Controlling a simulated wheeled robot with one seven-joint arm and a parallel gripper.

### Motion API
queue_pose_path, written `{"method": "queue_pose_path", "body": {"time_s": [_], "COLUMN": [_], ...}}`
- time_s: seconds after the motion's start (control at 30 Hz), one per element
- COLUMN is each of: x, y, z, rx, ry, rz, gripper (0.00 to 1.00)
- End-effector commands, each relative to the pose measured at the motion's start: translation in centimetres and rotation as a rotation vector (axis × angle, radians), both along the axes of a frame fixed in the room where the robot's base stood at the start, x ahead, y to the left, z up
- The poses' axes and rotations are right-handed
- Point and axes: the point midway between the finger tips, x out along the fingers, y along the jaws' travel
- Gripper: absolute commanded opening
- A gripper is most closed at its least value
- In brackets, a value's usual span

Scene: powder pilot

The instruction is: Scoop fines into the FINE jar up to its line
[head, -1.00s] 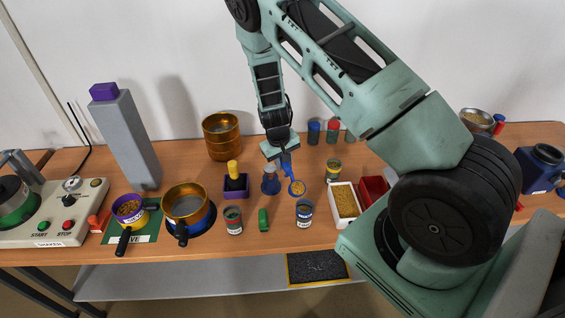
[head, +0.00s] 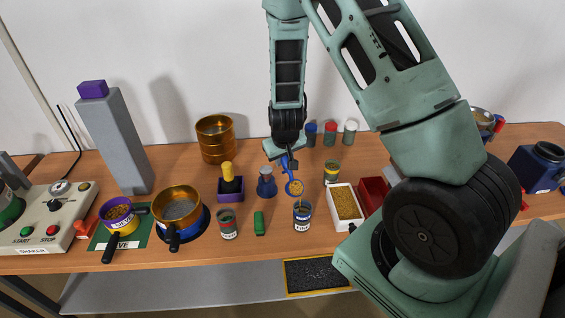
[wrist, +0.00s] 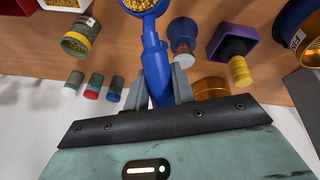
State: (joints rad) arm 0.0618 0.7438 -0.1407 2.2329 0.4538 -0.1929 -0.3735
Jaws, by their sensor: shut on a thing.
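My gripper (head: 284,154) is shut on the handle of a blue scoop (head: 291,178). In the wrist view the handle (wrist: 155,65) stands between the fingers, and golden grains show in the bowl (wrist: 140,3). In the head view the bowl appears just above and behind a jar with a blue band and white label (head: 303,217). The label is too small to read, so I cannot tell surely that it is the FINE jar. Its fill level is unclear. A white tray of golden grains (head: 332,214) stands to its right.
A red bin (head: 374,190) is right of the tray. A blue flask (head: 266,184), a yellow-handled brush in a purple holder (head: 228,196) and a green block (head: 259,223) stand left. A yellow-banded jar (head: 332,172) is behind. A golden pan (head: 180,205) sits further left.

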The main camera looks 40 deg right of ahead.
Motion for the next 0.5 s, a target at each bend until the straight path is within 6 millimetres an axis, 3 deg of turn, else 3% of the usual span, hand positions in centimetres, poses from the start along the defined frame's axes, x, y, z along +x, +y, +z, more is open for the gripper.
{"method": "queue_pose_path", "body": {"time_s": [0.5], "x": [-0.84], "y": [0.09], "z": [0.60], "rx": [-0.012], "ry": [-0.098], "rz": [0.001], "gripper": [0.00]}}
